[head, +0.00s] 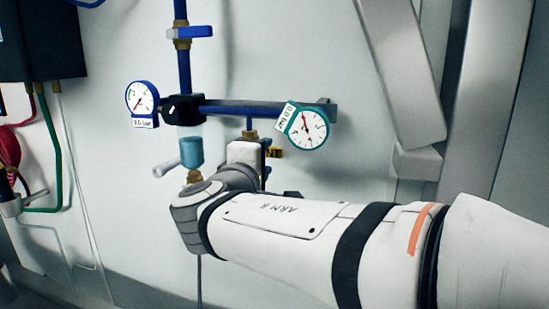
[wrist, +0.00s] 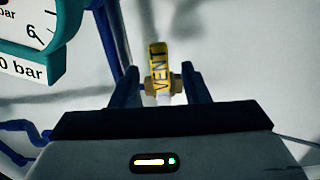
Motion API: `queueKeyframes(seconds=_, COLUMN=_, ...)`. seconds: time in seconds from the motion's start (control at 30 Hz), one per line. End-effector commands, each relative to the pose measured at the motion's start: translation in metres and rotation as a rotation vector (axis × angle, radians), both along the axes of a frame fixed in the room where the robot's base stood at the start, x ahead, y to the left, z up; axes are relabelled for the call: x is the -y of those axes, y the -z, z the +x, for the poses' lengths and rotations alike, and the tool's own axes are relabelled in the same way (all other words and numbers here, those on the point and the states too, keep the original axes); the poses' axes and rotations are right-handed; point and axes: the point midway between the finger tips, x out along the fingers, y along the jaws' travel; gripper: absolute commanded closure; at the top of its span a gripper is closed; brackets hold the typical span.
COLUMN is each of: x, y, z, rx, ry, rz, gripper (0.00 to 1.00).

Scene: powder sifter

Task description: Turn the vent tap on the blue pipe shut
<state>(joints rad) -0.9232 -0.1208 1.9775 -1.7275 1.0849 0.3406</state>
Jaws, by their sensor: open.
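The vent tap shows in the wrist view as a yellow piece marked VENT (wrist: 159,68) on a brass body. In the head view only part of its yellow label (head: 275,153) shows, below the horizontal blue pipe (head: 240,107); my arm and wrist hide the rest. My gripper (wrist: 161,74) is open, with one dark finger on each side of the tap. Narrow gaps seem to show between the fingers and the brass; contact is hard to judge. In the head view the fingers are mostly hidden behind my wrist.
A teal-rimmed gauge (head: 305,127) hangs close beside the tap and fills the upper left of the wrist view. A blue-rimmed gauge (head: 142,98) and a teal cylinder (head: 185,151) stand left. Another blue tap (head: 190,32) sits higher up. Metal beams (head: 410,70) are at right.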

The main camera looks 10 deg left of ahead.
Motion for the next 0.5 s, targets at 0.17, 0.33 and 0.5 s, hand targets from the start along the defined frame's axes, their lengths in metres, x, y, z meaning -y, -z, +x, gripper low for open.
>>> queueKeyframes(seconds=0.17, x=-0.004, y=0.001, z=-0.026, rx=0.000, ry=-0.003, rz=0.001, gripper=0.58)
queueKeyframes(seconds=0.33, x=-0.005, y=0.001, z=-0.035, rx=-0.002, ry=-0.001, rz=-0.001, gripper=0.58)
queueKeyframes(seconds=0.5, x=-0.005, y=0.001, z=-0.035, rx=-0.002, ry=0.001, rz=-0.001, gripper=0.58)
